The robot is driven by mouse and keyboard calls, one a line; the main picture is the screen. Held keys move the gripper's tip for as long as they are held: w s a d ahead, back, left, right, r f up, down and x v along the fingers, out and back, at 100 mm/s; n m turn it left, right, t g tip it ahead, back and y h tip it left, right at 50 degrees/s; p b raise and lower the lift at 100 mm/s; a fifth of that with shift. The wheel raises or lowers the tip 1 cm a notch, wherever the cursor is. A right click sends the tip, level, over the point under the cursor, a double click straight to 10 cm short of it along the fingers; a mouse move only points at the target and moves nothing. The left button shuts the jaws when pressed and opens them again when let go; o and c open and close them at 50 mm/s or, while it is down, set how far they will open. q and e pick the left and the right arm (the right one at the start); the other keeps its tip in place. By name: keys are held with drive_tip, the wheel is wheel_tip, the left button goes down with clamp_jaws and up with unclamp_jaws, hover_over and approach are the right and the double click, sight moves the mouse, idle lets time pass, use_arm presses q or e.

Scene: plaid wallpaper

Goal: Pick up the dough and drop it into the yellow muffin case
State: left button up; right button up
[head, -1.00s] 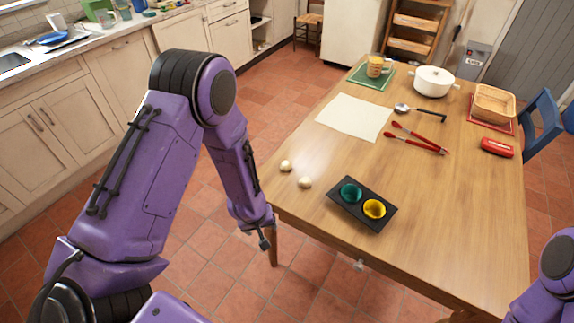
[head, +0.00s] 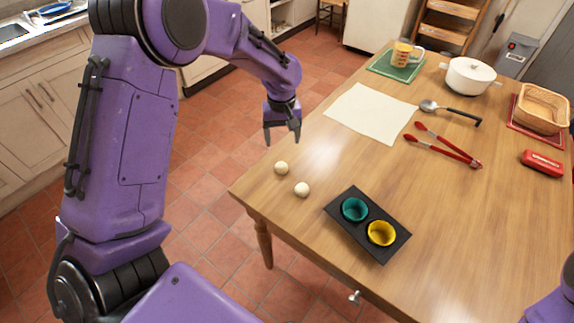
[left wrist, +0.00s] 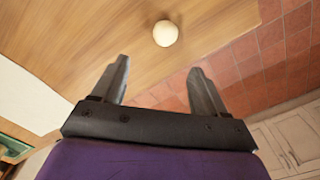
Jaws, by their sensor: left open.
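Two small pale dough balls lie on the wooden table near its left edge: one dough ball (head: 281,168) is farther back, the other dough ball (head: 302,189) is nearer the muffin tray. One dough ball shows in the left wrist view (left wrist: 166,33), ahead of the fingertips. The yellow muffin case (head: 381,233) sits in the dark muffin tray (head: 352,226), beside a teal case (head: 355,209). My left gripper (head: 283,141) is open and empty, fingers pointing down, above the table's left edge and behind the dough balls. It also shows in the left wrist view (left wrist: 160,75). My right gripper is not visible.
A cream cloth (head: 370,113), red tongs (head: 442,150) and a ladle (head: 450,112) lie farther back on the wooden table (head: 450,225). A white pot (head: 470,76), a mug on a green mat, a basket (head: 541,109) and a red case (head: 542,162) stand beyond. The table front is clear.

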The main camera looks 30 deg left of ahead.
sight(281, 164)
use_arm(q)
drive_tip(key=f, duration=0.2)
drive_tip(key=s+f, duration=0.1)
drive_tip(key=f, duration=0.2)
drive_tip(key=f+p, duration=0.1)
drive_tip(key=f, duration=0.2)
drive_tip(key=shift+s+d+f, duration=0.1)
drive_tip(key=shift+s+d, duration=0.15)
drive_tip(key=shift+a+f, duration=0.1)
drive_tip(key=shift+f, duration=0.35)
drive_tip(key=c, duration=1.1)
